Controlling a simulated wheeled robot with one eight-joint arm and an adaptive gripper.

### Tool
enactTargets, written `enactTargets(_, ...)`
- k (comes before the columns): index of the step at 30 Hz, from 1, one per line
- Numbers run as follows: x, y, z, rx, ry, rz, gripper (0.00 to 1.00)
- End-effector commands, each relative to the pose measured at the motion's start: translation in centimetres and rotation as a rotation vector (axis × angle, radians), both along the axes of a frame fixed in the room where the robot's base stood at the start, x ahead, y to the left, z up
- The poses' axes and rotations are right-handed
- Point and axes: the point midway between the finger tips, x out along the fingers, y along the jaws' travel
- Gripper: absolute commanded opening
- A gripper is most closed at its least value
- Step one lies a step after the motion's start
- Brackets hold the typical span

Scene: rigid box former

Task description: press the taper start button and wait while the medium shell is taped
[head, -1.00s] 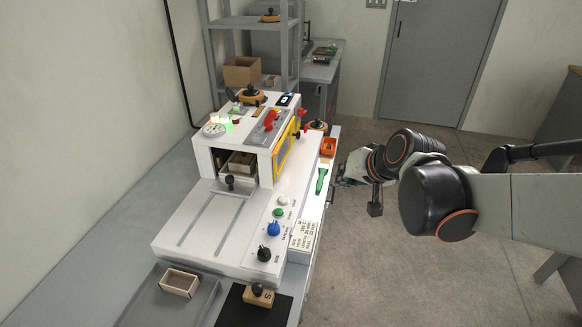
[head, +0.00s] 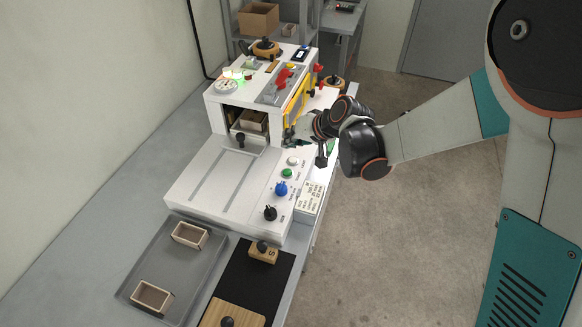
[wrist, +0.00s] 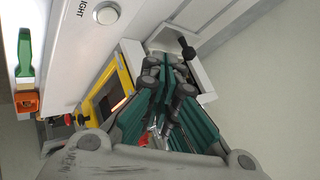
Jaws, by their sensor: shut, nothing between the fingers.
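The white taping machine (head: 215,185) stands on the bench in the head view. A light-coloured open shell (head: 252,121) sits inside its opening under the hood. In the wrist view a white button (wrist: 106,13) shows beside the word LIGHT. My gripper (head: 290,139) is shut and empty, above the machine's right side near the yellow-framed window. Its closed green fingers also show in the wrist view (wrist: 170,75). I see no finger contact with a button.
A grey tray (head: 178,258) with two small open shells lies at the front left. A black mat (head: 262,287) beside it holds wooden blocks with knobs. Open floor is at right.

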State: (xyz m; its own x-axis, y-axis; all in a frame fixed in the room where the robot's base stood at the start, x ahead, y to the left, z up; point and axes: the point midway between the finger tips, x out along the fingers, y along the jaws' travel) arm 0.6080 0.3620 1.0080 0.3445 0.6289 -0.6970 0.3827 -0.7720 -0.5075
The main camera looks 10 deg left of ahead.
Motion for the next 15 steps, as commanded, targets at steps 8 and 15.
enactTargets(8,0.0,0.0,0.0,0.000,0.000,0.000,0.00)
enactTargets(15,0.0,-0.1,-1.0,-0.001,0.001,-0.001,0.00)
